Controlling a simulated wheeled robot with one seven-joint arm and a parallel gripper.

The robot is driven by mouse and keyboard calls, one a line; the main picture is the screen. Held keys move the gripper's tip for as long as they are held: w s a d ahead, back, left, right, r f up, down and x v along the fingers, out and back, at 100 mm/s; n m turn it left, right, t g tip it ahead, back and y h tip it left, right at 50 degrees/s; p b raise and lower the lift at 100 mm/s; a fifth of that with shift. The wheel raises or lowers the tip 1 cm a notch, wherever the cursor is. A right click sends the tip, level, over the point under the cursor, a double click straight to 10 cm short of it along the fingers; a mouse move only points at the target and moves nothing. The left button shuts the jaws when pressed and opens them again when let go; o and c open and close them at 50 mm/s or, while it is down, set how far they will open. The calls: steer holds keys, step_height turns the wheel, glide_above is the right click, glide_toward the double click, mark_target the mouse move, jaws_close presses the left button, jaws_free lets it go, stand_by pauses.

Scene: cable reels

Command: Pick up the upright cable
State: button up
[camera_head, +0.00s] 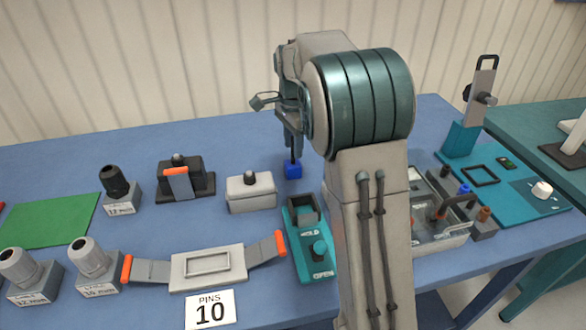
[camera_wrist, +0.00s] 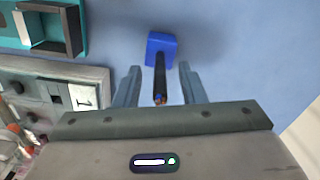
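The upright cable (camera_wrist: 160,78) is a short dark rod with a copper-coloured end, standing from a blue block (camera_wrist: 162,46). The blue block also shows in the head view (camera_head: 293,170), on the blue table just below my gripper (camera_head: 292,147). In the wrist view my gripper (camera_wrist: 159,70) is open, with one finger on each side of the cable. Gaps show between the cable and both fingers, so they do not touch it. In the head view my fingers hide most of the cable.
A grey box with a black knob (camera_head: 250,192) stands left of the blue block. A teal HOLD/OPEN device (camera_head: 313,250) lies in front of it. A clear-walled tray (camera_head: 440,240) is to the right, partly behind my arm. Bare table lies behind the block.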

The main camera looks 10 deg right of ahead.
steer(key=shift+f, duration=0.95)
jaws_close()
steer(key=shift+r, duration=0.1)
